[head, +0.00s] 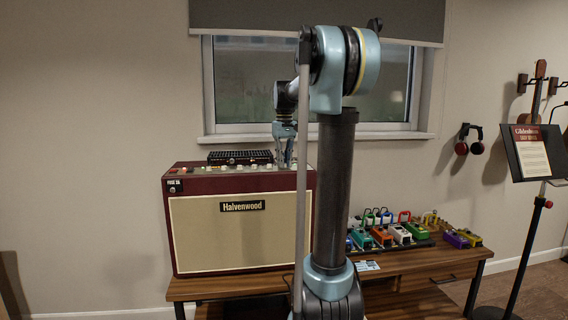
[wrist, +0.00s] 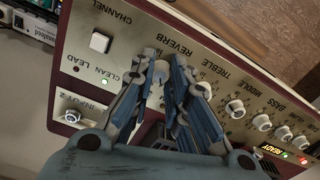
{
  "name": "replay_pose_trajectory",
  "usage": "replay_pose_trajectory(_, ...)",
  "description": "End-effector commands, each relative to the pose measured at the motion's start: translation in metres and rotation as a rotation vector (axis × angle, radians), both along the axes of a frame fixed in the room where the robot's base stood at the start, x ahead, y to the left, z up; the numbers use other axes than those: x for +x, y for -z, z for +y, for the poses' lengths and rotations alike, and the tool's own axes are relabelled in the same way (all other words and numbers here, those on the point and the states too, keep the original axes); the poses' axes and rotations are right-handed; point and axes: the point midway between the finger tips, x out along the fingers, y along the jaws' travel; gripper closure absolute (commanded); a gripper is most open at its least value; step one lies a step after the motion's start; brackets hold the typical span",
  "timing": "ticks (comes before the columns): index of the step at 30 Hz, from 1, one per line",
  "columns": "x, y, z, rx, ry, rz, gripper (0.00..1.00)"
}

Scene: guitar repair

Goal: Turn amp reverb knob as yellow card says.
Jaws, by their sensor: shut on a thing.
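The maroon amp (head: 243,205) with a cream grille stands on the wooden bench in the head view. Its control panel (wrist: 110,67) shows in the wrist view, with the label REVERB above my fingertips. My gripper (wrist: 172,72) points down at the panel and is shut on the reverb knob, just below that label. The fingers hide most of this knob, so its pointer cannot be read. In the head view my gripper (head: 284,150) is at the right end of the amp's top. I cannot make out a yellow card in either view.
More knobs (wrist: 262,122) stand close to the right of my fingers, and a white button (wrist: 100,42) is to the left. A black box (head: 240,157) sits behind the panel. Several pedals (head: 400,233) are right of the amp. A stand holds a printed sheet (head: 533,160).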

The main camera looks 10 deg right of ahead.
Motion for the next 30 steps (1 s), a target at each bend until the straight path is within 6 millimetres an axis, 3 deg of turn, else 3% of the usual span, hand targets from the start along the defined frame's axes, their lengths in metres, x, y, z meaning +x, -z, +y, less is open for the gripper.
replay_pose_trajectory(1, 0.001, -0.001, 0.0, 0.0, 0.0, -0.003, 0.83)
replay_pose_trajectory(4, 0.001, -0.001, 0.0, 0.0, 0.0, -0.002, 0.63)
replay_pose_trajectory(17, 0.001, -0.006, 0.0, 0.0, -0.001, -0.001, 0.63)
replay_pose_trajectory(23, 0.001, -0.034, 0.0, 0.0, -0.001, -0.001, 0.63)
replay_pose_trajectory(30, 0.002, -0.08, 0.0, 0.0, -0.001, -0.001, 0.63)
